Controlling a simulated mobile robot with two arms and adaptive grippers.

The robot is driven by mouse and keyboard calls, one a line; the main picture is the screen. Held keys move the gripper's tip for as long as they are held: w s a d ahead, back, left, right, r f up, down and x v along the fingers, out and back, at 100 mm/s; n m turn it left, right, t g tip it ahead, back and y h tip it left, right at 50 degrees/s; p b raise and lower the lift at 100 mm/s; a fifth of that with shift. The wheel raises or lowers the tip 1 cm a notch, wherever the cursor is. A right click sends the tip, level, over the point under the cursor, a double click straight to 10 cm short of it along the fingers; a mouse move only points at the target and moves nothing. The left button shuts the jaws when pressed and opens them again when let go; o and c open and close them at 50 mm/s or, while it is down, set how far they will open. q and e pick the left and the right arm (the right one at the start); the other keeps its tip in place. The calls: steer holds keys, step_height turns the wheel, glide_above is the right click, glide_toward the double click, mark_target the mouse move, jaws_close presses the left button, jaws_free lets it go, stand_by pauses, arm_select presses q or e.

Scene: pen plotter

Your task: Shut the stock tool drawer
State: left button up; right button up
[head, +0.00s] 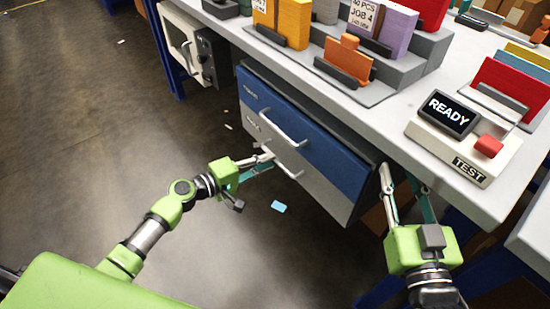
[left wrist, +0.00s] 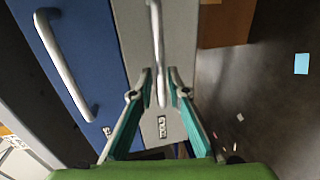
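The drawer unit under the worktop has a blue upper drawer (head: 325,145) and a light grey lower drawer (head: 315,182), each with a bar handle. The small labels are too blurred to read, so I cannot tell which is the stock tool drawer. How far either front stands out is unclear. My left gripper (head: 270,157) is at the grey drawer's handle. In the left wrist view its fingers stand apart on either side of the grey handle (left wrist: 156,40), with the blue drawer (left wrist: 75,60) at left. My right gripper (head: 402,174) is open and empty beside the unit's right end.
The worktop (head: 385,125) above carries a READY/TEST box (head: 462,140), an orange block (head: 347,62) and coloured holders. A pale safe-like cabinet (head: 182,40) stands at the upper left. A blue scrap (head: 278,206) lies on the floor, which is mostly clear at left.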

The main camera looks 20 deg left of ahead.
arm_select(q)
steer(key=v, duration=0.8)
steer(key=shift+f, duration=0.1)
